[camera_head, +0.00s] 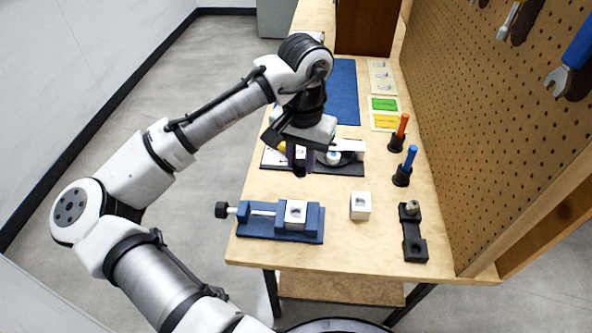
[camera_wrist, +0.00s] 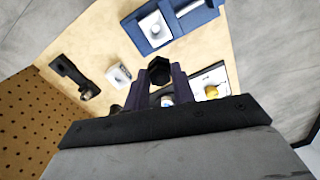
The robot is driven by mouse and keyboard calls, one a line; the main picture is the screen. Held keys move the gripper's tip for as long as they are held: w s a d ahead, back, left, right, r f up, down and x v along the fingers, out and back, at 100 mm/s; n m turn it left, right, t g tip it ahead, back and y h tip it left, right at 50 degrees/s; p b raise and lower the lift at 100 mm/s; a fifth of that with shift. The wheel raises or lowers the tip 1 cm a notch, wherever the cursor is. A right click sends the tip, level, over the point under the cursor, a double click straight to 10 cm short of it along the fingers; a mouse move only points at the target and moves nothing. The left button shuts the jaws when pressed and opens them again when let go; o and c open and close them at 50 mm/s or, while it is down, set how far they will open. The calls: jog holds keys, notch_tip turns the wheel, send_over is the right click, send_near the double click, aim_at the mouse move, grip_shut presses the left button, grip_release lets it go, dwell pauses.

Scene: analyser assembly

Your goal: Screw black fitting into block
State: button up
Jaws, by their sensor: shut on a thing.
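My gripper (camera_head: 298,168) hangs above the table, behind the blue vise. In the wrist view its jaws (camera_wrist: 160,82) are shut on a black hex-headed fitting (camera_wrist: 158,68). The fitting is hard to make out in the head view. A white block (camera_head: 295,213) with a round hole on top sits in the blue vise (camera_head: 258,222); the block also shows in the wrist view (camera_wrist: 154,26). The fitting is apart from this block. A second white block (camera_head: 360,206) with a hole stands loose on the table, right of the vise; it also shows in the wrist view (camera_wrist: 118,76).
A black fixture (camera_head: 413,235) with a grey-topped round part lies at the right. Red (camera_head: 400,128) and blue (camera_head: 409,158) handled tools stand in black holders near the pegboard (camera_head: 490,130). A dark-based assembly (camera_head: 345,158) lies behind the gripper. Table around the loose block is clear.

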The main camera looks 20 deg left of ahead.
jog(key=s+f+n+b, duration=0.1)
jog(key=f, duration=0.1)
jog(key=f+n+b, duration=0.1)
jog(key=f, duration=0.1)
jog(key=s+f+n+b, duration=0.1)
jog(key=f, duration=0.1)
jog(key=shift+s+f+b, duration=0.3)
jog(key=shift+f, duration=0.1)
jog(key=shift+f, duration=1.65)
dwell(3.0)
jog(key=m, duration=0.3)
jog(key=shift+m, duration=0.4)
jog(key=shift+m, duration=0.8)
jog(key=shift+m+b, duration=0.4)
jog(key=shift+m, duration=0.8)
